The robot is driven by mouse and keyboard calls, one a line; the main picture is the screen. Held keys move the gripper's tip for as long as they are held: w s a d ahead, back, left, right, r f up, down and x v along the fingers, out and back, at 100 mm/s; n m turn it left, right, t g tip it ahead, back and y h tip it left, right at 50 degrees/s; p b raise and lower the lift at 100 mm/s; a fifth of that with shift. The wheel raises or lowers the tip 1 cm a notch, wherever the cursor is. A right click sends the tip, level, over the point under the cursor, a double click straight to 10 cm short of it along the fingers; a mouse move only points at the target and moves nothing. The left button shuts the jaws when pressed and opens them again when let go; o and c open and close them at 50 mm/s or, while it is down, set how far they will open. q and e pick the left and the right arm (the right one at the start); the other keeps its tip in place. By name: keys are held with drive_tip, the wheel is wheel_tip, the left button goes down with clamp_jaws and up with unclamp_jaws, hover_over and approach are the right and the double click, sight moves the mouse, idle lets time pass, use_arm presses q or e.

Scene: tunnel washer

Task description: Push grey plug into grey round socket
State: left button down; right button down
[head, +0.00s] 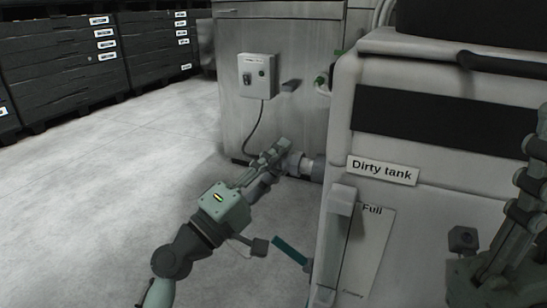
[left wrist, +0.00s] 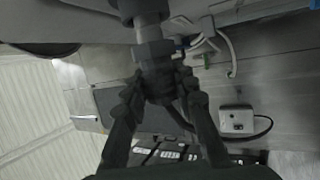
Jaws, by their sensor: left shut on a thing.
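My left gripper (head: 277,153) is shut on the grey plug (head: 295,162) low beside the left wall of the machine. The grey round socket (head: 318,170) sticks out of that wall, in line with the plug. A lighter band shows between them in the head view. In the left wrist view the gripper (left wrist: 166,88) has its fingers on both sides of the plug (left wrist: 155,55), with the socket (left wrist: 149,10) straight beyond it. I cannot tell how deep the plug sits. Part of my right arm shows at the right edge; its jaw state is unclear.
The white machine with the "Dirty tank" label (head: 382,170) fills the right side. A grey cabinet (head: 290,90) with a control box (head: 258,77) and a hanging dark cable (head: 256,135) stands behind. Black crates (head: 60,55) stand at the back left. The floor (head: 120,190) at left is clear.

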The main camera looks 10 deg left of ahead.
use_arm(q)
drive_tip(key=shift+d, duration=0.35)
drive_tip(key=shift+s+d, duration=0.15)
drive_tip(key=shift+d, duration=0.2)
idle(0.4)
idle(0.5)
drive_tip(key=c, duration=1.1)
unclamp_jaws()
drive_tip(key=shift+c, duration=0.2)
